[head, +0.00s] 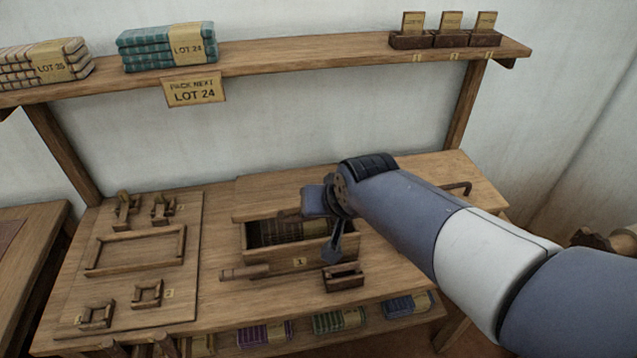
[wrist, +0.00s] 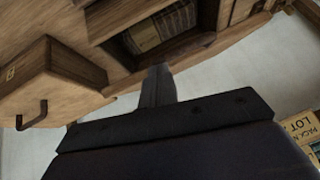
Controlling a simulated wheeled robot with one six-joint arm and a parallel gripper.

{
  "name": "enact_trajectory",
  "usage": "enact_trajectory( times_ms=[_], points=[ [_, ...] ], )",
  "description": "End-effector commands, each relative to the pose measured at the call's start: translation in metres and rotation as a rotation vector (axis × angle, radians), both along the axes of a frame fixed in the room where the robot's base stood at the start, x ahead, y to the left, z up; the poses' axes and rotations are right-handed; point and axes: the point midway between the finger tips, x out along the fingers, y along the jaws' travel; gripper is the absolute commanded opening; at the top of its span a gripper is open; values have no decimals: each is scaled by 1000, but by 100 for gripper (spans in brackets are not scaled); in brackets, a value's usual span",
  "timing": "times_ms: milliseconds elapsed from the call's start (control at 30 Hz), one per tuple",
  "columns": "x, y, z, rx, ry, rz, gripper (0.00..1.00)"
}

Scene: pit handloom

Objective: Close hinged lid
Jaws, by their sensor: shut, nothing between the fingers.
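A wooden box (head: 315,258) marked 1 stands on the bench, with dark folded cloth (head: 275,232) visible through its open top. A plain wooden panel (head: 268,200) lies behind the opening; it looks like the hinged lid swung back, but my arm hides its right part. My gripper (head: 333,250) is shut and empty, pointing down at the right part of the box. I cannot tell whether it touches the box. In the wrist view, the shut fingers (wrist: 157,85) show in front of the opening and cloth (wrist: 160,28).
A dark hooked handle (head: 457,188) is on the right, also in the wrist view (wrist: 35,115). A wooden roller (head: 243,272) and slotted block (head: 343,277) lie in front. A fixture board (head: 190,290) is left. A shelf (head: 300,65) with cloth bundles runs above.

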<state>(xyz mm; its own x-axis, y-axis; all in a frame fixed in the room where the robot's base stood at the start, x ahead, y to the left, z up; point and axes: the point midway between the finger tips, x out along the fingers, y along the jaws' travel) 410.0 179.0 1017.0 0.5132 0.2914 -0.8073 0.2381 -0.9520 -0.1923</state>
Motion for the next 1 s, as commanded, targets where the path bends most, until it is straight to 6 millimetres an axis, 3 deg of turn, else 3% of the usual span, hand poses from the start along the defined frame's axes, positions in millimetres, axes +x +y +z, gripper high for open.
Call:
enact_trajectory(
  times_ms=[33, 500, 1000],
  points=[
    [-3, -1, -16, 7, -24, 1, 0],
    [-23, -7, -72, 63, -219, 2, 0],
    [-30, -9, -105, 68, -235, 0, 0]
  ],
)
